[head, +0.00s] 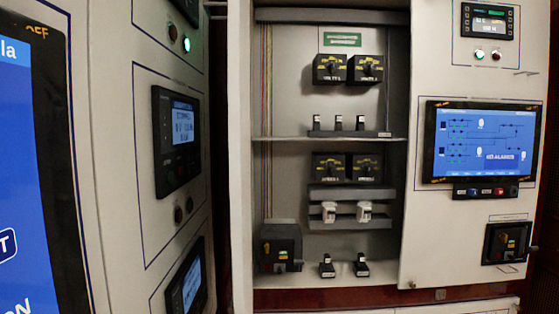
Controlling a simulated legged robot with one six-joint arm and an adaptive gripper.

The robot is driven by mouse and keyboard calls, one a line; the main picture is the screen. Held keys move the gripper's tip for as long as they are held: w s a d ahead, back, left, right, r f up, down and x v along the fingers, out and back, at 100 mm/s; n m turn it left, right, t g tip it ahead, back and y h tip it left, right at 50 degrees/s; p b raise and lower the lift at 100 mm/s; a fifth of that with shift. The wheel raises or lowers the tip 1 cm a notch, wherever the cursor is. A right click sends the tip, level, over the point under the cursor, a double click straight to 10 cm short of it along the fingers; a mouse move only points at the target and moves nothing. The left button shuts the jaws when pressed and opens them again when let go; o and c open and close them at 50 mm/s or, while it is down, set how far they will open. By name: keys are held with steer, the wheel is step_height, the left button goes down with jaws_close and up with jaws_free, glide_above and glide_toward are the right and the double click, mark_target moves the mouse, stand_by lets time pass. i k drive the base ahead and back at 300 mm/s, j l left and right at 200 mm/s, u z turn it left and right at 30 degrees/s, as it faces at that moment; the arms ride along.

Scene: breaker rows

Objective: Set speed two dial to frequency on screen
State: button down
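Several black rotary dials with yellow markings are in the open cabinet in the middle of the head view. The upper pair has a left dial (331,69) and a right dial (366,69). The lower pair has a left dial (329,167) and a right dial (366,168). Their labels are too small to read surely, so I cannot tell which is speed two. A large blue screen (484,143) with a line diagram is on the right panel. A small lit display (489,21) is above it; its figures are not readable. My gripper is not in view.
Breaker switches (338,123) stand on the middle shelf, white ones (347,212) lower down, and black ones (344,267) at the bottom. A black box (280,247) is at lower left. A left panel has display units (177,141). The cabinet front looks unobstructed.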

mark_target(367, 170)
steer(key=u, duration=0.45)
steer(key=l+u, duration=0.1)
steer(key=u, duration=1.25)
steer(key=k+l+u, duration=0.1)
steer(key=u, duration=0.8)
steer(key=z, duration=0.4)
steer(key=l+z, duration=0.2)
steer(key=z, duration=0.15)
steer(key=i+l+z, duration=0.1)
steer(key=z, duration=0.25)
steer(key=l+z, duration=0.3)
steer(key=i, duration=0.05)
